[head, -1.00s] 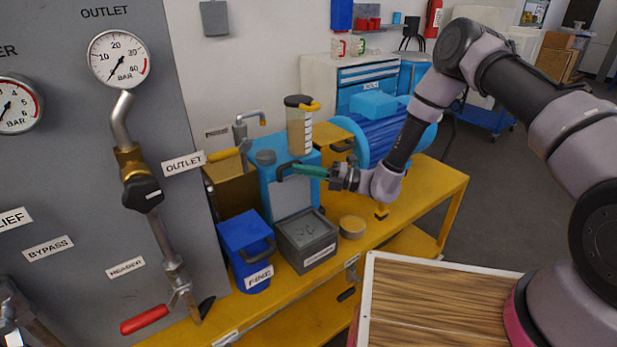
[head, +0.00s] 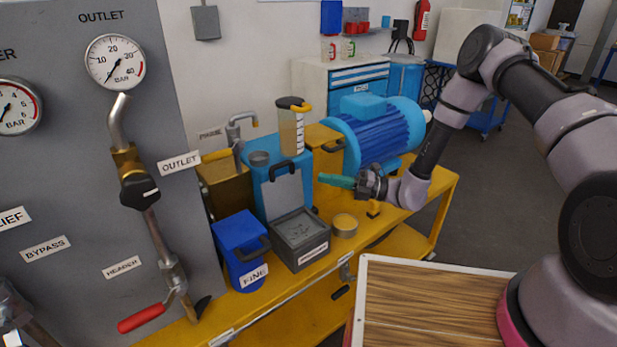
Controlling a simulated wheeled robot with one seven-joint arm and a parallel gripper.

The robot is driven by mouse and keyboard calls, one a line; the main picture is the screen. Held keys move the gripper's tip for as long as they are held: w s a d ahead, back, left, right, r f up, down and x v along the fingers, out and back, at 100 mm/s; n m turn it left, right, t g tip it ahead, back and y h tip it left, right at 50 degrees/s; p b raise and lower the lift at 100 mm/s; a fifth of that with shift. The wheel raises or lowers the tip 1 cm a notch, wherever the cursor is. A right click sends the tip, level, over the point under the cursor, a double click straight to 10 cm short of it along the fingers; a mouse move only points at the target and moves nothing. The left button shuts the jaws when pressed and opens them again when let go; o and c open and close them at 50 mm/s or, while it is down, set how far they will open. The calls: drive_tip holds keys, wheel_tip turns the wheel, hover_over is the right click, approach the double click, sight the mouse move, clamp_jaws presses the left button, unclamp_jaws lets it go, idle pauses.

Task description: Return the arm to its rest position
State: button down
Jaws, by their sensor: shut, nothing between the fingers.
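My gripper (head: 335,181) has green fingers and points left, in the middle of the head view. It hangs above the yellow bench, to the right of the blue machine with the grey front (head: 285,190) and in front of the blue motor (head: 385,135). The fingers look closed together, with nothing held. My arm (head: 455,105) reaches in from the right, bent at a high elbow. A gap shows between the fingertips and the blue machine.
A grey gauge panel (head: 75,190) stands left. A wooden top (head: 430,300) lies in front. Open floor shows at right.

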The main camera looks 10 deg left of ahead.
drive_tip(key=s+d+r+n+g+h, duration=0.2)
drive_tip(key=d+r+n+h, duration=0.2)
drive_tip(key=d+r+n, duration=0.55)
drive_tip(key=s+d+r+n+g+h, duration=0.15)
drive_tip(key=d+r+n+h, duration=0.45)
drive_tip(key=r, duration=0.6)
drive_tip(key=s+d+r+n+t+h, duration=0.3)
drive_tip(key=s+d+r+n+t, duration=0.3)
drive_tip(key=d+r, duration=0.2)
drive_tip(key=s+d+r+n+t+h, duration=0.4)
drive_tip(key=s+d+r+n+t, duration=0.2)
drive_tip(key=d+r, duration=0.3)
drive_tip(key=shift+s+d+r+n+h, duration=0.25)
drive_tip(key=shift+s+d+n, duration=0.2)
drive_tip(key=shift+d+n, duration=0.45)
